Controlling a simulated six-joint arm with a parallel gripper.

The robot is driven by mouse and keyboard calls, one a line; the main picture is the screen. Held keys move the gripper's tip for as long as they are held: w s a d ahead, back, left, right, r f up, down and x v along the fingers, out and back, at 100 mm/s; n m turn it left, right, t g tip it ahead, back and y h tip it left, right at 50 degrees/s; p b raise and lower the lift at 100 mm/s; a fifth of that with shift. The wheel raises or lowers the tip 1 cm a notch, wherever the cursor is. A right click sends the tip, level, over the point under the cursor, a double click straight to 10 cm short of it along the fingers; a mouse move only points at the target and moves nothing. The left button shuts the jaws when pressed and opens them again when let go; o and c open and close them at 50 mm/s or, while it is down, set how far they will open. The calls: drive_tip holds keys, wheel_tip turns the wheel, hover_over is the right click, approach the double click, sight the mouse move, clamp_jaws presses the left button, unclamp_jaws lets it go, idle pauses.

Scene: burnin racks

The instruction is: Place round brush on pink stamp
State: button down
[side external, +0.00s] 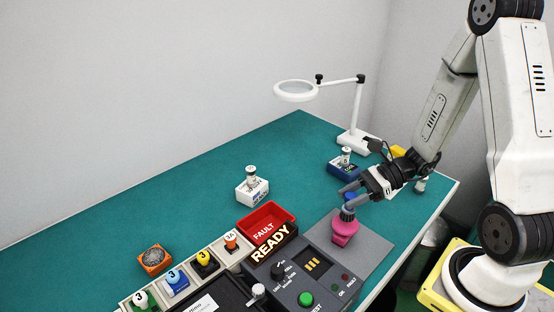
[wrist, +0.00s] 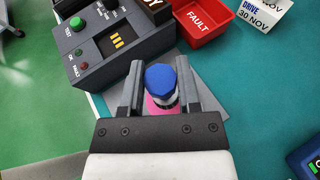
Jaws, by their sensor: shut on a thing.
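The round brush has a blue top (wrist: 160,77) that sits between the two fingers of my gripper (wrist: 160,88) in the wrist view. In the side view its blue part (side external: 350,197) shows at the fingertips of my gripper (side external: 352,194), with a dark grey part below. My gripper is shut on the brush, which looks about upright. The pink stamp (side external: 343,232) stands on a grey mat directly under the brush. In the wrist view its pink edge (wrist: 151,108) shows below the blue top. I cannot tell whether brush and stamp touch.
A grey test box (side external: 310,268) with a READY sign stands left of the mat (side external: 376,236). A red FAULT tray (side external: 266,222), a white block (side external: 252,190), a blue block (side external: 343,166) and a magnifier lamp (side external: 354,138) are nearby. A row of numbered holders is at front left.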

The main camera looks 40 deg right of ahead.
drive_tip(key=shift+f, duration=0.95)
drive_tip(key=shift+f, duration=0.15)
drive_tip(key=shift+c, duration=1.6)
unclamp_jaws()
drive_tip(key=shift+r, duration=0.2)
drive_tip(key=v, duration=1.2)
